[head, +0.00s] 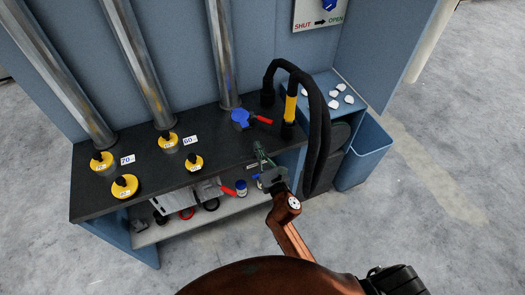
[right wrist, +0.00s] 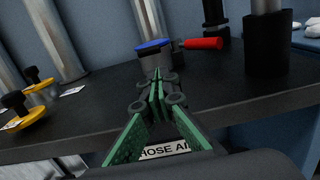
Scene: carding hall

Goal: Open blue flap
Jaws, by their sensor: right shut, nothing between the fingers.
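A blue flap (head: 241,118) with a red handle (head: 263,119) sits on the dark bench at the foot of the right-hand metal pipe. In the right wrist view the flap (right wrist: 153,44) and red handle (right wrist: 203,43) lie just beyond my fingertips. My right gripper (head: 258,148) is over the bench's front edge, in front of the flap and apart from the handle. Its green-padded fingers (right wrist: 157,78) are shut and empty. A sign (head: 318,24) reading "SHUT → OPEN" carries a blue marker on the wall. My left gripper is out of view.
Several yellow caps with black knobs (head: 124,186) stand on the bench (head: 150,200) at left. A black hose with a yellow band (head: 291,106) rises right of the flap. A blue bin (head: 365,155) stands at right. A lower shelf (head: 228,212) holds small items.

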